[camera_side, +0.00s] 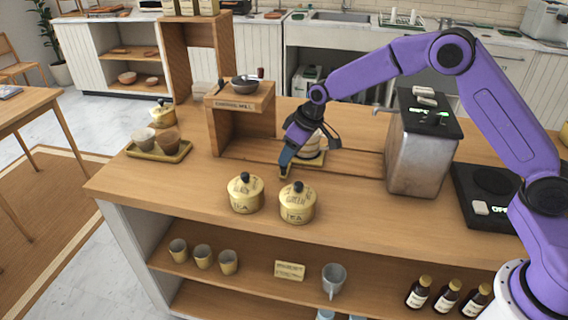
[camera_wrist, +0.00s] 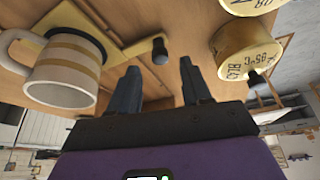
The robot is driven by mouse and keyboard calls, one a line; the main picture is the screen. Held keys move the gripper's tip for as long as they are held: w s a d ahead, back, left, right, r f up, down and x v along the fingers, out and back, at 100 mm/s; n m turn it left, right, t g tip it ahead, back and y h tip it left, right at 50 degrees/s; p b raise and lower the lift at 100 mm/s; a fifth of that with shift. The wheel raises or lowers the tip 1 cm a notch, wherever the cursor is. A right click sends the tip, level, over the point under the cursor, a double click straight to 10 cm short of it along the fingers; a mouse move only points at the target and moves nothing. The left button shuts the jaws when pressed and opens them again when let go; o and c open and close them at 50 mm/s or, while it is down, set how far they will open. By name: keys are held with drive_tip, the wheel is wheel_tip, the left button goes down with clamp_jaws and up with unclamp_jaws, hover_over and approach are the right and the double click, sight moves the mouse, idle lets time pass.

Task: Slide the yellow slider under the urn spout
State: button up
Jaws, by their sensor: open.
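The yellow slider (camera_side: 315,163) sits on a wooden track on the counter, with a striped mug on it, partly hidden behind my gripper (camera_side: 284,172) in the side view. In the wrist view the slider (camera_wrist: 128,48) has a yellow arm ending in a black knob (camera_wrist: 160,50). The striped mug (camera_wrist: 68,72) stands beside that arm. My gripper (camera_wrist: 158,80) is open, and the knob appears just beyond the gap between its fingers; I cannot tell whether they touch it. The metal urn (camera_side: 422,150) stands right of the slider, its spout (camera_side: 382,111) pointing left.
Two yellow tea tins (camera_side: 245,194) (camera_side: 297,203) stand close in front of my gripper. A wooden mill stand (camera_side: 231,130) is at the track's left end. A tray with cups (camera_side: 178,155) sits farther left. The track between slider and urn looks clear.

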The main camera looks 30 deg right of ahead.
drive_tip(key=shift+x, duration=2.55)
clamp_jaws()
